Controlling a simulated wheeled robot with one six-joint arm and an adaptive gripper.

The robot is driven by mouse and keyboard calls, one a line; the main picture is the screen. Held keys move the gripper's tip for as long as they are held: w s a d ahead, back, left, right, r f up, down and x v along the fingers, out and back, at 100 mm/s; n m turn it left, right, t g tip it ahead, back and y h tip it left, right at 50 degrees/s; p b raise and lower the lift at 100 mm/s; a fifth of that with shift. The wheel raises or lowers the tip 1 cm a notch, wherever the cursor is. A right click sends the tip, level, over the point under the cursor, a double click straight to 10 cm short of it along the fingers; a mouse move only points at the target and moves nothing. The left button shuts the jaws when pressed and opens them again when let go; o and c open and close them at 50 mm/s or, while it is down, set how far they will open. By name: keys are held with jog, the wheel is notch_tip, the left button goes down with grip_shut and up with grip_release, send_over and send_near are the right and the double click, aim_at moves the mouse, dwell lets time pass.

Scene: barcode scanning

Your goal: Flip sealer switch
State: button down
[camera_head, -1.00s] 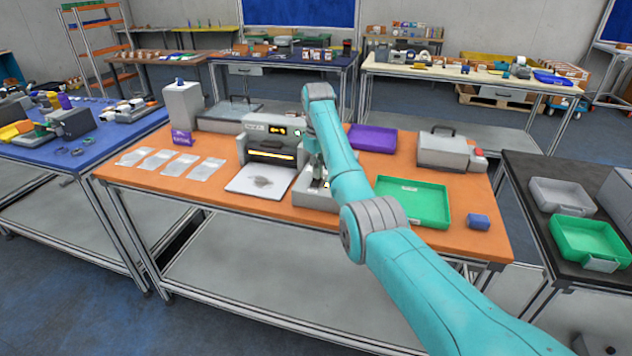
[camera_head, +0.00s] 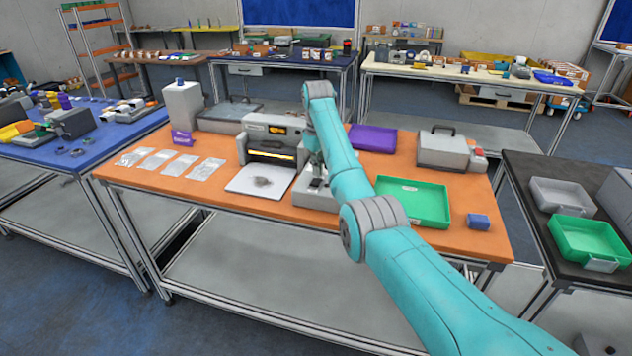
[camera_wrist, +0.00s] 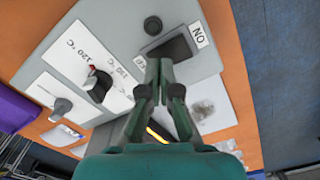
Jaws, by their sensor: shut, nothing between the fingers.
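The sealer (camera_head: 258,138) is a grey machine with a glowing yellow slot, on the orange table left of my arm. In the wrist view its grey panel (camera_wrist: 112,28) carries a dark switch (camera_wrist: 178,46) with an ON label (camera_wrist: 198,35) at its right. A second label at its left is partly hidden. My gripper (camera_wrist: 158,62) is shut and empty, its tips at the lower left edge of the switch. I cannot tell whether they touch it. In the head view my gripper (camera_head: 317,172) is small and partly hidden by my arm.
Dial knobs (camera_wrist: 98,85) sit on the panel left of my fingers. A white plate (camera_head: 260,181) with a small heap lies before the sealer, and several clear bags (camera_head: 172,162) lie left. A green tray (camera_head: 425,203), purple tray (camera_head: 372,137) and blue block (camera_head: 478,221) are right of it.

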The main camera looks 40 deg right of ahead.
aim_at(317, 179)
jog(key=shift+r, duration=2.8)
